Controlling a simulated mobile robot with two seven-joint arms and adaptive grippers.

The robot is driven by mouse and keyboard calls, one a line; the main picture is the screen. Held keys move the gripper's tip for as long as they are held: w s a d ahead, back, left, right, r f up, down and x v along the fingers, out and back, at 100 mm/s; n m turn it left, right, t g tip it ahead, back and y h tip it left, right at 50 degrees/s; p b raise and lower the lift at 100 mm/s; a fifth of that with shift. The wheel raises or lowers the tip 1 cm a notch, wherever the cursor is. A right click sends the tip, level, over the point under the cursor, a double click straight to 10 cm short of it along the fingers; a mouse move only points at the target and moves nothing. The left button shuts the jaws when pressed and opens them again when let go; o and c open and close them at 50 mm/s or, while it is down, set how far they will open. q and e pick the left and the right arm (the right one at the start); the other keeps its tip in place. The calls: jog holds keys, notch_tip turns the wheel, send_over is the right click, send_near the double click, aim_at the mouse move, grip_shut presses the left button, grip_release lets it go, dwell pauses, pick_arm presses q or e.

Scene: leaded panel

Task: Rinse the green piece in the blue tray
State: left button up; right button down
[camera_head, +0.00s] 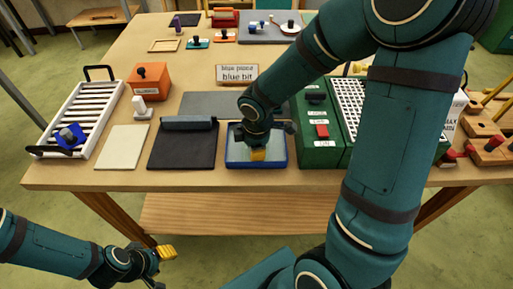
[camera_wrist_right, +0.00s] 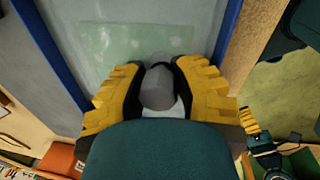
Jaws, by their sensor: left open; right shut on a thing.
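The blue tray (camera_head: 233,165) stands near the table's front edge and holds a pale, clear surface. In the right wrist view, a see-through pale green piece (camera_wrist_right: 115,45) lies flat inside the blue-walled tray (camera_wrist_right: 52,50). My right gripper (camera_head: 258,155) reaches down into the tray. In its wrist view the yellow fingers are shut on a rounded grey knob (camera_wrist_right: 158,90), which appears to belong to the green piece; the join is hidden. My left gripper (camera_head: 163,267) is open and empty, low in front of the table.
Left of the tray are a dark mat with a roller (camera_head: 183,158), a pale pad (camera_head: 123,146), an orange box (camera_head: 149,79) and a white rack (camera_head: 82,118) with a blue piece (camera_head: 70,137). A green box (camera_head: 318,151) stands close on the right. A sign (camera_head: 237,74) stands behind.

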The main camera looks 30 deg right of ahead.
jog(key=shift+w+a, duration=0.15)
jog(key=shift+a, duration=0.05)
jog(key=shift+s+d, duration=0.25)
jog(key=shift+d, duration=0.1)
dwell(0.7)
jog(key=shift+r, duration=0.15)
dwell(1.0)
jog(key=shift+r+p, duration=2.2)
jog(key=shift+r, duration=0.2)
jog(key=shift+r+p, duration=1.35)
jog(key=shift+r, duration=0.2)
jog(key=shift+f, duration=0.1)
